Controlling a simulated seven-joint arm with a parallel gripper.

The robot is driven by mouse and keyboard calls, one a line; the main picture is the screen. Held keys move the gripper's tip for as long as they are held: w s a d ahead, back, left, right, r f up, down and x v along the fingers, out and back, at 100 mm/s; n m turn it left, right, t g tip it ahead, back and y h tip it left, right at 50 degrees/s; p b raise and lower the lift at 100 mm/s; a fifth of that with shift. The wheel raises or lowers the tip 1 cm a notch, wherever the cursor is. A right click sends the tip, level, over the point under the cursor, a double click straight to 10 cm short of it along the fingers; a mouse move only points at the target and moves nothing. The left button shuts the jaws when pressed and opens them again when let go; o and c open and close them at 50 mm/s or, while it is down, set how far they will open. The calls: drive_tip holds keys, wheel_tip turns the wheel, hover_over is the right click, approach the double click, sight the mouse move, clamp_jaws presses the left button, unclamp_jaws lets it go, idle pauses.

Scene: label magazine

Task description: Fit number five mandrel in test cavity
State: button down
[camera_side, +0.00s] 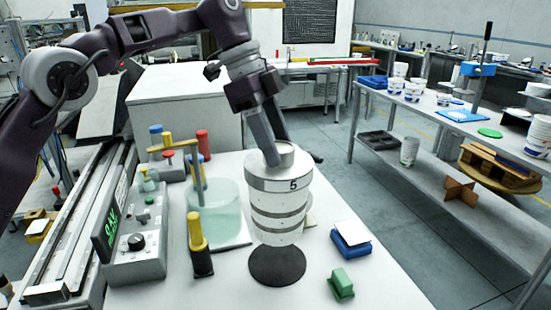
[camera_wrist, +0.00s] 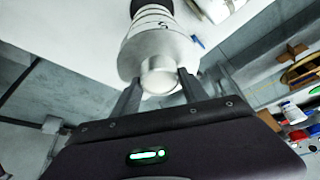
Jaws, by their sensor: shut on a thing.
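The number five mandrel (camera_side: 278,205) is a white stepped cylinder with grey bands and a "5" on its upper band. My gripper (camera_side: 279,152) is shut on the knob at its top, and the wrist view shows the fingers on both sides of that knob (camera_wrist: 160,75). The mandrel stands roughly upright over a round black disc (camera_side: 277,268) on the white table. Its lower end overlaps the disc's back edge in the side view; I cannot tell whether they touch. No opening clearly recognisable as the test cavity shows.
Left of the mandrel stand a clear teal-tinted vessel (camera_side: 218,212), a yellow-handled tool (camera_side: 197,240) and a grey control box (camera_side: 140,245). On the right are a blue block with a white top (camera_side: 351,240) and a green block (camera_side: 341,284). The front table is partly free.

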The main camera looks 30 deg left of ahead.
drive_tip(key=s+d+r+n+t+y, duration=0.1)
drive_tip(key=s+d+n, duration=0.35)
drive_tip(key=s, duration=0.35)
drive_tip(key=s+d+n+t+y, duration=0.1)
drive_tip(key=s+d+n+t, duration=0.1)
drive_tip(key=s+d+n, duration=0.45)
drive_tip(key=w+a+r+n, duration=0.1)
drive_tip(key=w+a, duration=0.4)
drive_tip(key=a, duration=0.5)
drive_tip(key=w+a+r+n+y, duration=0.1)
drive_tip(key=w+a+r, duration=0.3)
drive_tip(key=a, duration=0.6)
drive_tip(key=w+a+r+n+t, duration=0.1)
drive_tip(key=w+a+r, duration=0.2)
drive_tip(key=w+a, duration=0.4)
drive_tip(key=a, duration=0.3)
drive_tip(key=shift+w+y, duration=0.15)
drive_tip(key=shift+y, duration=0.15)
drive_tip(key=shift+r, duration=0.1)
